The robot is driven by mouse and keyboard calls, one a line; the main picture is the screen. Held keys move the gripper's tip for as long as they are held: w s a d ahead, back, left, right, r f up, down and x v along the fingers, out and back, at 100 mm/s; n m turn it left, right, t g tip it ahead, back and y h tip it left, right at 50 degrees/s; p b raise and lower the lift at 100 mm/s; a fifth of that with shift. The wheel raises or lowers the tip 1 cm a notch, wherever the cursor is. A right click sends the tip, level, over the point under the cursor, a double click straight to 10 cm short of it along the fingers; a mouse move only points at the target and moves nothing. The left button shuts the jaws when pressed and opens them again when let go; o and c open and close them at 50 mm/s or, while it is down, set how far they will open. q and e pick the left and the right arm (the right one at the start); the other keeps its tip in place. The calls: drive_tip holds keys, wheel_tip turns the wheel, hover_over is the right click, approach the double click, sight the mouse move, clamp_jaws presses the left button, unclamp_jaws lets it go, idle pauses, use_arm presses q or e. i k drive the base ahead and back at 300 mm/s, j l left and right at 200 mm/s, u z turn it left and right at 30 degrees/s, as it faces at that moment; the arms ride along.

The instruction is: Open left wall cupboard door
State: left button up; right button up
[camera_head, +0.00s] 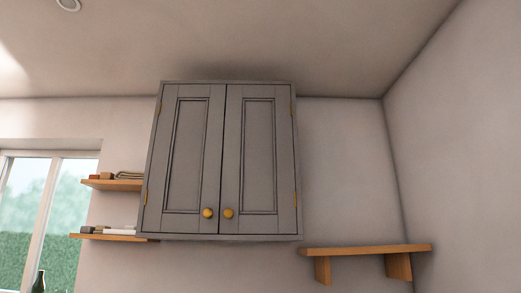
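A grey two-door wall cupboard (222,237) hangs on the wall at the centre of the head view. Its left door (186,150) is shut and has a round yellow knob (208,213) near its lower right corner. The right door (257,150) is also shut, with a matching knob (228,213) near its lower left corner. Hinges show on the outer edges of both doors. Neither of my grippers is in view.
Two small wooden shelves, an upper one (125,186) and a lower one (100,237), hold small items left of the cupboard. A wooden wall shelf (366,249) is at lower right. A window (45,215) and a dark bottle (39,282) are at far left. Space before the doors looks clear.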

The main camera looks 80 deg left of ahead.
sight(183, 192)
drive_tip(key=u, duration=3.1)
